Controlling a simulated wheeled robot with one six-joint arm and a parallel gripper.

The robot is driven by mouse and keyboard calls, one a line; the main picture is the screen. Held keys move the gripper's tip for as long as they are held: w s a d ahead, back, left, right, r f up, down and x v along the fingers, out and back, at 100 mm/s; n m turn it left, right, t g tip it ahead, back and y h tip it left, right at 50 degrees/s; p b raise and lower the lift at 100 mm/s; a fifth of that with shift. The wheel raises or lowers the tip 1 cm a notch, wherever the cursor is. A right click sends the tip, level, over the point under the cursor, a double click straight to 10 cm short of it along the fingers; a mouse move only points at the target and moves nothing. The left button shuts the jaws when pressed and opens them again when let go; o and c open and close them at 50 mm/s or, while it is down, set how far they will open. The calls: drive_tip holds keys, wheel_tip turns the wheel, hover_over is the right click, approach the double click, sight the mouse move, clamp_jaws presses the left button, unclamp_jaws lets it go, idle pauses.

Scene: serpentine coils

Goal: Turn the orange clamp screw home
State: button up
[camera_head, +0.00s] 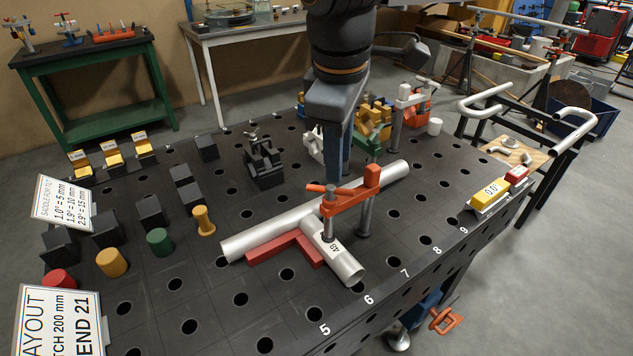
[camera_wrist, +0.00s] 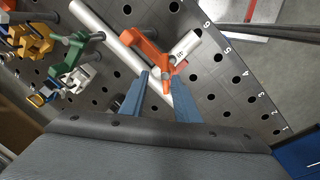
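The orange clamp (camera_head: 352,198) stands on a grey post on the perforated black table, its arm reaching over a silver branch tube (camera_head: 343,262). Its screw (camera_head: 328,203) hangs at the arm's left end, with an orange cross handle on top and a metal spindle running down to the tube. In the wrist view the clamp (camera_wrist: 150,47) lies just beyond my fingertips. My gripper (camera_wrist: 158,78) has its two blue fingers apart, with nothing seen held. In the head view my gripper (camera_head: 337,178) points down close behind the screw handle; whether they touch cannot be told.
A long silver tube (camera_head: 270,234) crosses the table, with a red angle block (camera_head: 285,248) against the tubes. A green clamp (camera_head: 368,143) and yellow blocks stand behind my gripper. A black fixture (camera_head: 263,165) is to the left. The table's front right is mostly clear.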

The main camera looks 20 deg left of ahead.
sight(316, 186)
drive_tip(key=s+a+r+n, duration=0.2)
drive_tip(key=a, duration=0.2)
drive_tip(key=f, duration=0.2)
drive_tip(key=w+f, duration=0.1)
drive_tip(key=f, duration=0.2)
drive_tip(key=f+p, duration=0.1)
drive_tip(key=f, duration=0.2)
drive_tip(key=shift+w+d, duration=0.2)
drive_tip(key=shift+w, duration=0.05)
drive_tip(key=shift+r, duration=0.1)
clamp_jaws()
